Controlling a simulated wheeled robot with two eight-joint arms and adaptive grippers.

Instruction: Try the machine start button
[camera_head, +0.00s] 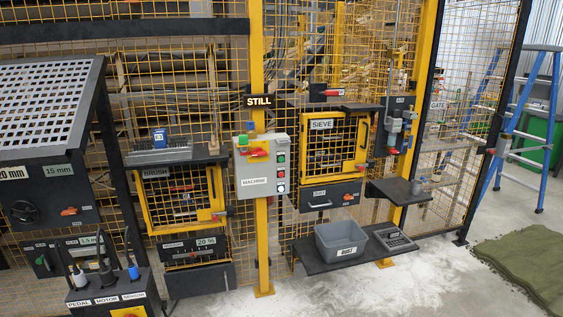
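A light grey control box (263,182) labelled MACHINE is mounted on the yellow post in the middle of the view. A column of small round buttons (281,172) runs down its right side, with green and red ones and a bright white one at the bottom. I cannot read which button is the start button. A sign reading STILL (258,101) is above the box. Neither of my grippers is in view.
Yellow mesh fencing (200,65) stands behind. A yellow BRUSH door (183,200) is left of the box, a SIEVE door (335,145) right. A grey DUST bin (341,239) sits on a low shelf. A PEDAL, MOTOR, SENSOR plug box (110,292) is bottom left; green turf (530,265) lies right.

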